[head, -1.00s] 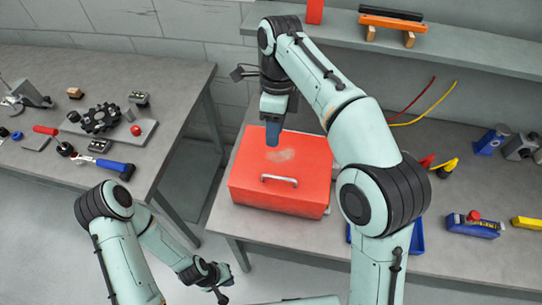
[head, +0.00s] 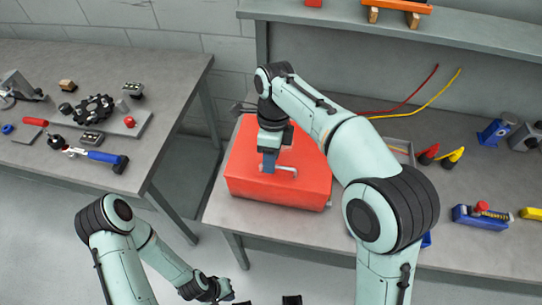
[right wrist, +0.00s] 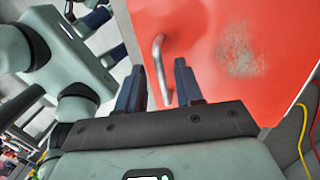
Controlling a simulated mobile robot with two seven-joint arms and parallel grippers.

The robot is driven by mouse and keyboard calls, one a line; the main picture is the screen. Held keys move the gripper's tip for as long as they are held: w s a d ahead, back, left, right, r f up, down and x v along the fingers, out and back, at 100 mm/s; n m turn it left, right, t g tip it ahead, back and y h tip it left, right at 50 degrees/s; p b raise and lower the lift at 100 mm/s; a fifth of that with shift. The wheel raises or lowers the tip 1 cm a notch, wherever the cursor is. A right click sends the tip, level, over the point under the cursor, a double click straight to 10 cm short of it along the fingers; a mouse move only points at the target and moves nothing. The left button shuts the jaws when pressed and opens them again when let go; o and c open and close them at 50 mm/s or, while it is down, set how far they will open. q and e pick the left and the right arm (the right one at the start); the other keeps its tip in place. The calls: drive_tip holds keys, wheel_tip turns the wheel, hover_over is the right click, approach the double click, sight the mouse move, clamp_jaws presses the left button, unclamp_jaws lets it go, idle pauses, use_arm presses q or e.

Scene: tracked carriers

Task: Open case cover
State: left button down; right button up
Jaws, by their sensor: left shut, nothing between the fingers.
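The red case (head: 240,180) stands on the right-hand workbench with its cover down. A scuffed pale patch marks the cover in the right wrist view (right wrist: 285,45). A silver bar handle (head: 288,170) is fixed to the case near its front edge. My right gripper (head: 268,168) is at the handle, partly hiding it in the head view. In the right wrist view its two fingers (right wrist: 160,85) are apart, with the handle (right wrist: 159,65) showing between them; I cannot tell whether they touch it. My left gripper (head: 220,294) is shut and empty, low over the floor.
A shelf (head: 400,30) runs above the back of the workbench. Red and yellow cables, a blue box (head: 482,217) and other parts lie right of the case. The left table (head: 110,170) holds tools. Floor is clear between the benches.

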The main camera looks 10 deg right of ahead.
clamp_jaws()
idle(1.3)
